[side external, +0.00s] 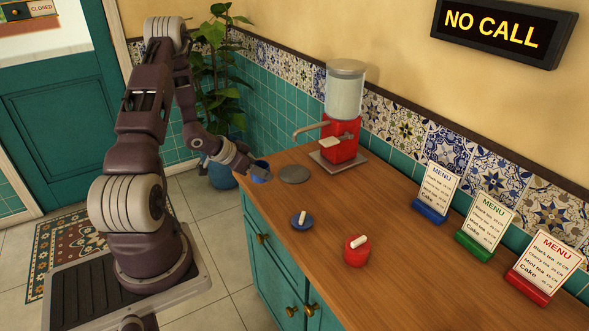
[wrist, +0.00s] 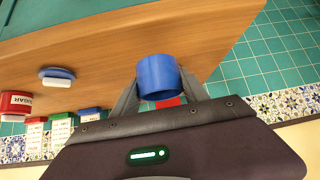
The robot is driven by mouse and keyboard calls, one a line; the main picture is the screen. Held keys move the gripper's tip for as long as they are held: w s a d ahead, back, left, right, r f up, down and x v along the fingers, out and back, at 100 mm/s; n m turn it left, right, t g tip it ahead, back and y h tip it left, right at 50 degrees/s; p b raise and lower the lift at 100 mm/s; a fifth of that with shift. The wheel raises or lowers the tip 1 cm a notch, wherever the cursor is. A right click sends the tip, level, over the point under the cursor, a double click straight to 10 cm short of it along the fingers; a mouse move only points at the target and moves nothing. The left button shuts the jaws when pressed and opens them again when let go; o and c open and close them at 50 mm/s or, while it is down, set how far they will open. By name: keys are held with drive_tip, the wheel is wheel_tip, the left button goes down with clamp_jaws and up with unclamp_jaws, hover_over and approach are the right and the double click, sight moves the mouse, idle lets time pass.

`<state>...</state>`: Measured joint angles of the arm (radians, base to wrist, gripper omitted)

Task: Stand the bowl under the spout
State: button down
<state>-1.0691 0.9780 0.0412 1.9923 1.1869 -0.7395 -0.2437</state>
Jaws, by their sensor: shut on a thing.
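The bowl is a small blue cup-like vessel (side external: 261,172) at the counter's far left corner in the side view. My gripper (side external: 249,166) is shut on it, and in the wrist view the blue bowl (wrist: 157,77) sits between my two fingers. I cannot tell whether it touches the counter. The samovar (side external: 342,138) is red with a clear cylinder on top, standing on a square tray. Its spout (side external: 309,128) reaches left, to the right of and apart from the bowl. A grey disc (side external: 294,174) lies on the counter just right of the bowl.
A blue lid with a white handle (side external: 302,221) and a red sugar pot (side external: 356,252) stand on the nearer counter. Blue, green and red menu stands (side external: 481,236) line the wall side. The counter's middle is clear. A potted plant (side external: 215,75) is behind my arm.

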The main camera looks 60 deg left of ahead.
drive_tip(key=w, duration=0.7)
drive_tip(key=w+a, duration=0.1)
drive_tip(key=w, duration=0.3)
drive_tip(key=shift+w, duration=0.35)
drive_tip(key=f, duration=0.1)
drive_tip(key=w+f, duration=0.1)
drive_tip(key=f, duration=0.1)
drive_tip(key=shift+f, duration=0.25)
drive_tip(key=shift+f, duration=0.1)
drive_tip(key=c, duration=0.6)
unclamp_jaws()
